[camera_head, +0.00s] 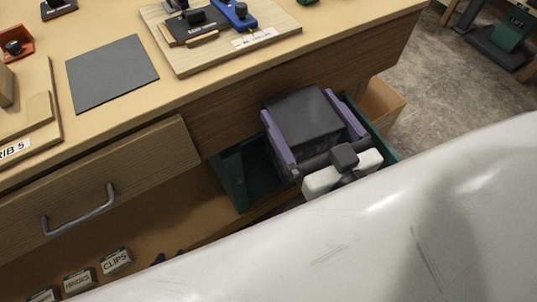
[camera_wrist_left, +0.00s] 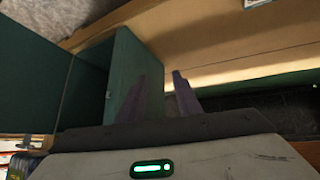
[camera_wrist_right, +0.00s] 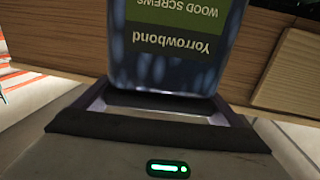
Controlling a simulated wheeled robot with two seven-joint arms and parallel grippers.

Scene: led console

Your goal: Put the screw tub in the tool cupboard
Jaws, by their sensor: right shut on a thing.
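The screw tub (camera_head: 303,115) shows in the head view as a dark box. In the right wrist view the tub (camera_wrist_right: 168,60) is dark blue with a green "Yorrowbond WOOD SCREWS" label, upside down there. My right gripper (camera_head: 314,122) is shut on it, one purple finger on each side. The green tool cupboard (camera_head: 239,182) shows below and beside the tub under the bench top; I cannot tell how far in the tub is.
My white arm covers the lower right of the head view. A wooden drawer front (camera_head: 100,190) with a grey handle is at left. Below it are boxes labelled CLIPS (camera_head: 117,261) and HINGES (camera_head: 80,281). The bench top holds a grey mat (camera_head: 112,73) and a wooden board (camera_head: 275,35).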

